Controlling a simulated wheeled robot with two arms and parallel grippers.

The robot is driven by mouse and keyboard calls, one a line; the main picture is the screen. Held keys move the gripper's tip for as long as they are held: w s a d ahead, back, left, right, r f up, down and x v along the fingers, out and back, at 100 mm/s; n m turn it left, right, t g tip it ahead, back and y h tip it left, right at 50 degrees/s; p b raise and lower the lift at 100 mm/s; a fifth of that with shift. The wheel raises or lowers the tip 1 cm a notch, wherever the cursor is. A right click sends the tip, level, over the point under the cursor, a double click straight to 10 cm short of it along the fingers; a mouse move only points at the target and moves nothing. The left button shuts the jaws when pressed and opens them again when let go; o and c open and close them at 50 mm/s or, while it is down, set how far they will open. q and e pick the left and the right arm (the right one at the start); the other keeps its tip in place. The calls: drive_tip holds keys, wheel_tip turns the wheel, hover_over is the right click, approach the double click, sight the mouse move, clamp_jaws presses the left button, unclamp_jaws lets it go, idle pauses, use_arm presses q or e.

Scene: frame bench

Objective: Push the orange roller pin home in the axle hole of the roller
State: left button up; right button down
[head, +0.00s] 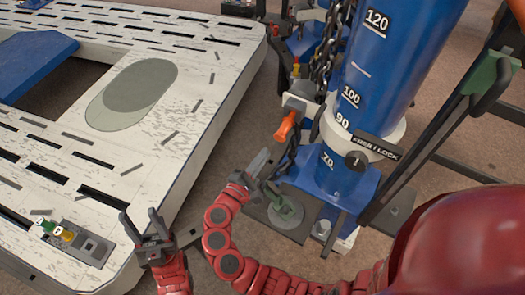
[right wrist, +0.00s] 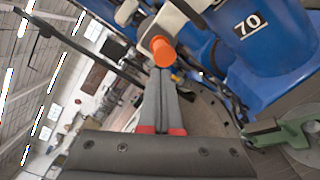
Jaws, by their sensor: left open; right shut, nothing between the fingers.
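The orange roller pin (head: 286,126) sticks out from the grey roller part (head: 300,104) beside the blue column. In the right wrist view its round orange end (right wrist: 162,51) faces me, in front of a pale arm piece (right wrist: 168,20). The axle hole is hidden. My right gripper (head: 261,158) is shut and empty, a little below and left of the pin. In the right wrist view its closed fingertips (right wrist: 161,70) point at the pin, close under its end; I cannot tell whether they touch. My left gripper (head: 140,222) is open and empty by the pale bench edge.
The blue column (head: 405,45) with height numbers and its lock knob (head: 357,160) stand right of the pin. A chain (head: 325,60) hangs close by. The pale slotted bench (head: 170,130) fills the left.

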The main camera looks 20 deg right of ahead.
sight(278, 137)
drive_tip(key=x, duration=0.5)
drive_tip(key=shift+s+d+b, duration=0.1)
drive_tip(key=shift+d+b, duration=0.15)
drive_tip(key=shift+b, duration=0.15)
drive_tip(key=shift+w+d+r, duration=0.1)
drive_tip(key=shift+w+d, duration=0.15)
drive_tip(key=shift+w, duration=0.05)
drive_tip(key=shift+x, duration=1.15)
drive_tip(key=shift+w+d, duration=0.1)
